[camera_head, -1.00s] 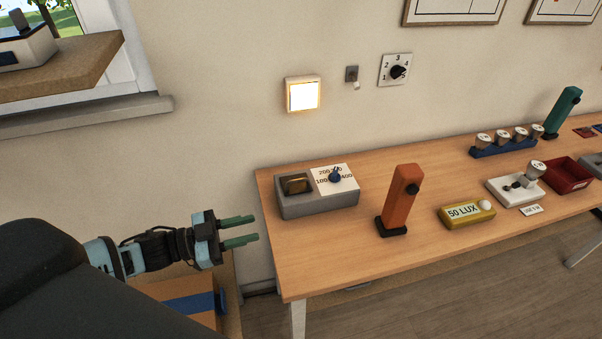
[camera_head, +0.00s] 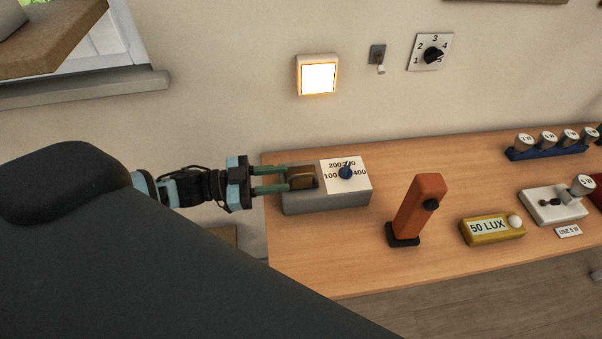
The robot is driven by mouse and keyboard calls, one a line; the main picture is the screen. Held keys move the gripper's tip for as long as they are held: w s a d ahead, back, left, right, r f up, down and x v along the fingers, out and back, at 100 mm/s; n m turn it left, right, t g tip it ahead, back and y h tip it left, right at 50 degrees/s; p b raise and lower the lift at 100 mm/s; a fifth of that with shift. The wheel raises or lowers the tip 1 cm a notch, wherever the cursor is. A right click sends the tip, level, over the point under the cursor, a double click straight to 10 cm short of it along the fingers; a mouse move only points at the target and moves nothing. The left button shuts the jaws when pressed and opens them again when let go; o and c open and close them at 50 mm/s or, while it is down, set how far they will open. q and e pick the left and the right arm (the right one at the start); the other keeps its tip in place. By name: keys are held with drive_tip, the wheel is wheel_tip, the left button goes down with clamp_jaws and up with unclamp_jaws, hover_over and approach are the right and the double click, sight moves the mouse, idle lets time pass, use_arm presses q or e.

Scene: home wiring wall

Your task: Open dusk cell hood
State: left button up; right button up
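A grey box (camera_head: 325,202) sits on the table's left end. It carries a small brown, brass-edged hood (camera_head: 302,181) on its left part and a white dial plate with a blue knob (camera_head: 346,172) on its right part, marked 100 to 400. My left gripper (camera_head: 287,179) comes in from the left with its two green fingers apart, one farther back than the other. Their tips are at the hood's left side. I cannot tell whether they touch it. The hood looks lowered on the box. My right gripper is not in view.
An orange post (camera_head: 420,205) and a yellow 50 LUX meter (camera_head: 491,229) stand to the right on the wooden table (camera_head: 340,258). A lit square lamp (camera_head: 318,76), a small switch (camera_head: 378,55) and a numbered dial (camera_head: 431,53) are on the wall. The windowsill is at upper left.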

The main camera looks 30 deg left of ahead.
sight(301, 176)
use_arm(q)
drive_tip(key=x, duration=0.4)
drive_tip(key=shift+w+r, duration=0.1)
drive_tip(key=shift+r, duration=0.05)
drive_tip(key=shift+x, duration=0.85)
clamp_jaws()
